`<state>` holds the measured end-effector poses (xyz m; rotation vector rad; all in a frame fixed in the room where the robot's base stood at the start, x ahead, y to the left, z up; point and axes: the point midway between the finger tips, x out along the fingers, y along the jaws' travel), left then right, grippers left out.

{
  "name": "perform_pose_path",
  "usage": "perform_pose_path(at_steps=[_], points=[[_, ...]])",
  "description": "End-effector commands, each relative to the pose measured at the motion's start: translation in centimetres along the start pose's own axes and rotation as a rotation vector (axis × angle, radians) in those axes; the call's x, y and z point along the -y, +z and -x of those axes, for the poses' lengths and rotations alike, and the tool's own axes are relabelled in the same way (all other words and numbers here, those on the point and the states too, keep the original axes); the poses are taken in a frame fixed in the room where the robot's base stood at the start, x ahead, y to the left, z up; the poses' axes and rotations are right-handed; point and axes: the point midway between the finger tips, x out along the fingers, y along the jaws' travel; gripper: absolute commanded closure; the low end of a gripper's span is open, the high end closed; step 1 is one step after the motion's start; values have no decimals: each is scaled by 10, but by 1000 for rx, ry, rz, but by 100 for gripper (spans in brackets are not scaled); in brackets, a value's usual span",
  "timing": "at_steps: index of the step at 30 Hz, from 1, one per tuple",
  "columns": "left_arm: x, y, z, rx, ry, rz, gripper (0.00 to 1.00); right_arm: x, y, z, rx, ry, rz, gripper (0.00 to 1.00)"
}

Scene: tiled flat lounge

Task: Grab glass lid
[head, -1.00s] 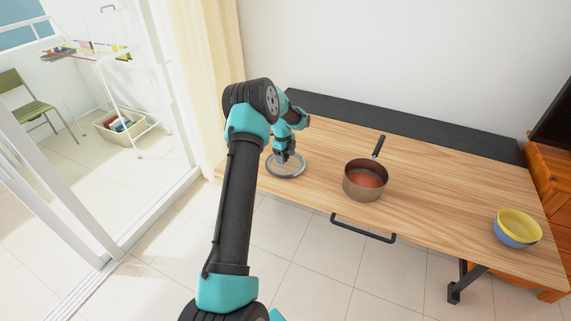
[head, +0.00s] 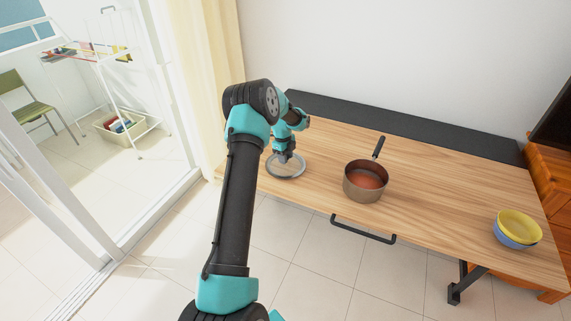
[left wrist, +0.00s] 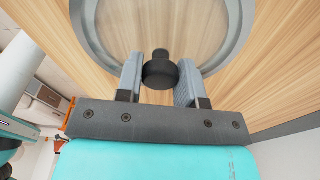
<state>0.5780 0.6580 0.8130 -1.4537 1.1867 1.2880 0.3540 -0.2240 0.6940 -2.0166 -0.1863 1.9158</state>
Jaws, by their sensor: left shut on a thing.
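The glass lid (head: 294,172) is a clear disc with a grey rim at the left end of the wooden table. It also shows in the left wrist view (left wrist: 205,30), with a dark knob (left wrist: 160,72) at its middle. My left gripper (head: 284,158) is over the lid, its fingers on both sides of the knob. In the left wrist view the gripper (left wrist: 160,65) is shut on the knob. The lid looks flat on or very close to the tabletop; I cannot tell which. My right gripper is not in view.
A brown saucepan (head: 363,190) with a dark handle stands right of the lid on the table (head: 440,200). Stacked yellow and blue bowls (head: 517,228) are at the right end. A black strip (head: 420,128) runs along the back. The table is clear between pan and bowls.

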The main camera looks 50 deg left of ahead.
Motion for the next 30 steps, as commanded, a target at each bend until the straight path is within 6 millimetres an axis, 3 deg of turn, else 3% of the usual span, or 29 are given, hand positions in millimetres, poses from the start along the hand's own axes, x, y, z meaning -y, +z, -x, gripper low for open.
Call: perform_pose_path(at_steps=[8, 17, 30], points=[[0, 0, 6, 1, -2, 0, 98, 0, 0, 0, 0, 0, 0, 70], [0, -5, 38, 1, -3, 0, 98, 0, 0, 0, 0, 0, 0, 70], [-55, -46, 38, 0, 1, -2, 98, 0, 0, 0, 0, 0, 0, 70]])
